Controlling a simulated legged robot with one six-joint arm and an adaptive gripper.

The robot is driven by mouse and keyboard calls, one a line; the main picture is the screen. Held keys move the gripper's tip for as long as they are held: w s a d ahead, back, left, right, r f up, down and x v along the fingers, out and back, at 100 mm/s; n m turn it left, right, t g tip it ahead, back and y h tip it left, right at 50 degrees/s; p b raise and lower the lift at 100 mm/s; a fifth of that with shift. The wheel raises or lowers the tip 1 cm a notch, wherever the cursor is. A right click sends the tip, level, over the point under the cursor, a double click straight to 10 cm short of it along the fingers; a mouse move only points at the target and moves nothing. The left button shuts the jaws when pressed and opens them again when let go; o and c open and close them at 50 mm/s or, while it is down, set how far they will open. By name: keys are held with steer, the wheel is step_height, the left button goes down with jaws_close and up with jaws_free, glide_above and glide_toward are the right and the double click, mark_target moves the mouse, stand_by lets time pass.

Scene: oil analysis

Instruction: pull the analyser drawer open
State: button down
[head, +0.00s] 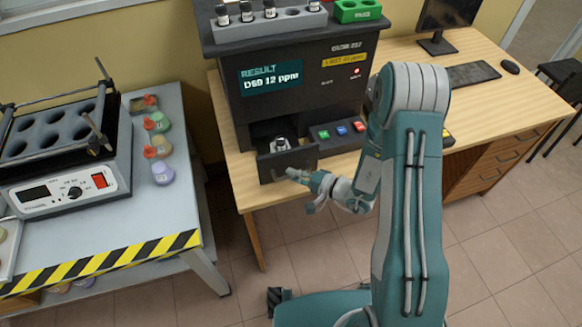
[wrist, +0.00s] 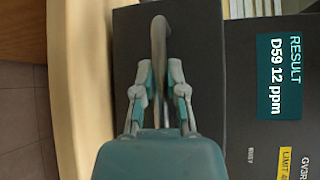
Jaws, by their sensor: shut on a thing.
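The analyser (head: 300,85) is a dark box on the wooden desk, with a lit screen reading "RESULT D59 12 ppm". Its drawer (head: 266,167) is low on the front and stands out from the body, with a small pale metal piece (head: 280,144) visible in its open top. My gripper (head: 296,175) is at the drawer front. In the wrist view my gripper (wrist: 159,68) is shut on the curved grey drawer handle (wrist: 158,32); the view is turned sideways, and the dark drawer front lies behind. The fingers partly hide the handle.
Left of the desk, a grey table (head: 130,225) carries a block heater (head: 65,150) and several small coloured-capped jars. Coloured buttons (head: 340,130) sit right of the drawer. A vial rack (head: 270,24) and green tray (head: 357,10) top the analyser.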

steer(key=shift+s+d+f, duration=0.1)
steer(key=shift+s+d, duration=0.05)
steer(key=shift+s, duration=0.3)
steer(key=shift+s+d+f, duration=0.1)
steer(key=shift+s, duration=0.35)
steer(key=c, duration=0.7)
jaws_free()
steer(key=shift+w, duration=0.1)
steer(key=shift+r, duration=0.1)
steer(key=v, duration=1.2)
steer(key=shift+a, duration=0.1)
